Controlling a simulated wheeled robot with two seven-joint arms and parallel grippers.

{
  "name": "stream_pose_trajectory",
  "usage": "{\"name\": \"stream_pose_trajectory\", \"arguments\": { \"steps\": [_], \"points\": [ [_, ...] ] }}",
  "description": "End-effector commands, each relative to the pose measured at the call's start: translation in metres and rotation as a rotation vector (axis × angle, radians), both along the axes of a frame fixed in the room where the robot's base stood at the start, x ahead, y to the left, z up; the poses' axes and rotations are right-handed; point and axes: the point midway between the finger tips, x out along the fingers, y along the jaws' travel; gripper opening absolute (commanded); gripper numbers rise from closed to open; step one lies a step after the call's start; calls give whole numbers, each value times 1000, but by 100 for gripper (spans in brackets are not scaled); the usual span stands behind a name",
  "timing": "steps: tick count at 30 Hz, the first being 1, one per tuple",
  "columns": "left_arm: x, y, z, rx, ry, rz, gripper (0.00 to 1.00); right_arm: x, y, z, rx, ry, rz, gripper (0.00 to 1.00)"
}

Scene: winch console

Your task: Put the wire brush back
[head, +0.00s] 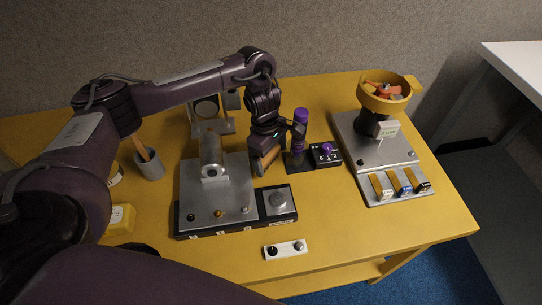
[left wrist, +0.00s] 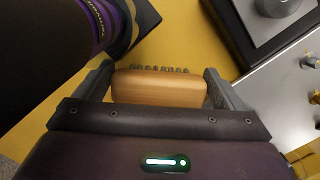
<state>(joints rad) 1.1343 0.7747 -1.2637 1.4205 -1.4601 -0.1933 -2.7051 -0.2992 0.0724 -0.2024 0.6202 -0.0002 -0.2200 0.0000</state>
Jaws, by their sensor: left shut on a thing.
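The wire brush is a tan wooden block with a row of short dark bristles along its far edge; it sits between the two grey fingers in the left wrist view (left wrist: 158,90). My left gripper (left wrist: 160,84) is shut on it. In the head view my left gripper (head: 268,154) hangs over the yellow table, between the grey winch console and the purple cylinder, with the brush (head: 263,164) below it, tilted and partly hidden. Whether the brush touches the table is unclear. My right gripper is not in view.
The winch console (head: 185,195) is left of the gripper. The purple cylinder (head: 301,118) on a dark base and a black box with a purple knob (head: 326,150) stand close right. A fan unit (head: 400,160) is farther right. A grey cup (head: 150,166) stands left; a white switch plate (head: 286,250) lies in front.

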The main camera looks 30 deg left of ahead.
Motion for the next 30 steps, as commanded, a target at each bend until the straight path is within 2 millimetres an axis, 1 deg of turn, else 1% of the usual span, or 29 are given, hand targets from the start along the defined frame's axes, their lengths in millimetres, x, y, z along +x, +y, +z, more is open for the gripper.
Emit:
{"name": "stream_pose_trajectory", "arguments": {
  "steps": [7,11,12,13,14,20,23,26,30],
  "points": [
    [1,0,0,-1,-2,0,54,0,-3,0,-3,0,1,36],
    [0,0,-5,0,-2,0,54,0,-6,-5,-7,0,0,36],
    [0,0,-3,0,-1,0,94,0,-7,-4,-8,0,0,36],
    [0,0,-3,0,-1,0,98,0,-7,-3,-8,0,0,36],
    [0,0,-3,0,-1,0,100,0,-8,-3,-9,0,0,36],
    [0,0,-2,0,-1,0,100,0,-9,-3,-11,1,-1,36],
    [0,0,3,-1,-1,0,100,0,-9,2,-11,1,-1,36],
    [2,2,15,0,-5,0,100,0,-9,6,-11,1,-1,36],
    [3,5,45,1,-7,-1,100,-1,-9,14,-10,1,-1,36]
  ]
}}
